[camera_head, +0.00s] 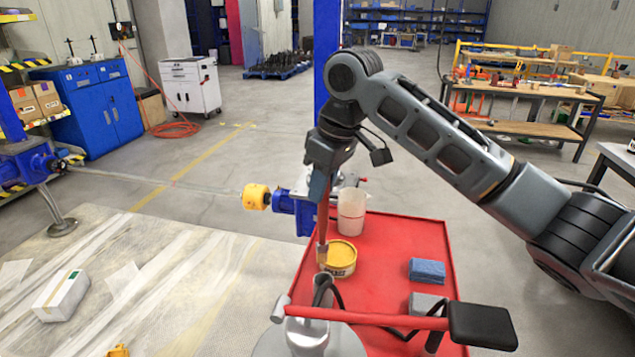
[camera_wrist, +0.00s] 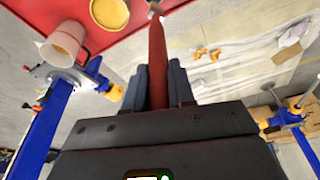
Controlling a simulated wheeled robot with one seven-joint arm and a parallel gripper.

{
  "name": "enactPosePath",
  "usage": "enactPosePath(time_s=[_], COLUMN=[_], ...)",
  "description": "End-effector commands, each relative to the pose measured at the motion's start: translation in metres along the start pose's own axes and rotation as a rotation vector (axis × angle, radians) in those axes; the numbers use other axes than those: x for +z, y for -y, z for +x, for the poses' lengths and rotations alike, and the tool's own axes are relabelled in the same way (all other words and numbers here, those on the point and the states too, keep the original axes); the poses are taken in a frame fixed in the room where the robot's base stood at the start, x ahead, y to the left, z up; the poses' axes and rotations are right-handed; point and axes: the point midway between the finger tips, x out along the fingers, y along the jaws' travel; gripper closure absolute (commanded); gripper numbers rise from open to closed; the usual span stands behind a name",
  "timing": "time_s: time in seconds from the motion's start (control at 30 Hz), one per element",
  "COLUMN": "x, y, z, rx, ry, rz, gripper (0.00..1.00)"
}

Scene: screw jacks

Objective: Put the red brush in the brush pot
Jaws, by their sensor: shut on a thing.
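My gripper (camera_wrist: 156,82) is shut on the red brush (camera_wrist: 157,55), with the handle between its two fingers. In the head view the brush (camera_head: 323,218) hangs nearly upright below my gripper (camera_head: 321,188), its metal end downward. Its lower end overlaps the left side of a yellow tin in the picture; I cannot tell whether they touch. A pale translucent pot (camera_head: 351,212), which looks like the brush pot, stands on the red cart top, behind and to the right of the brush. It also shows at upper left in the wrist view (camera_wrist: 67,41).
The yellow tin (camera_head: 341,260) stands on the red cart top (camera_head: 392,245). A blue sponge (camera_head: 427,269) and a grey block (camera_head: 427,302) lie at the right. A blue screw jack with a yellow end (camera_head: 256,197) is left of the pot. The cart's middle is clear.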

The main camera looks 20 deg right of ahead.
Motion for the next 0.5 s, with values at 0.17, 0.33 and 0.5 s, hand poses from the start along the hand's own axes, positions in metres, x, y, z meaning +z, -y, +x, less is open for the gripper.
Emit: enactPosePath(time_s=[0.17, 0.33, 0.5], x=[0.005, 0.009, 0.012], y=[-0.001, -0.001, 0.0], z=[0.019, 0.034, 0.046], rx=[0.001, 0.0, -0.002], ry=[0.0, 0.0, 0.0], rz=[0.001, 0.001, 0.002], gripper=[1.0, 1.0, 1.0])
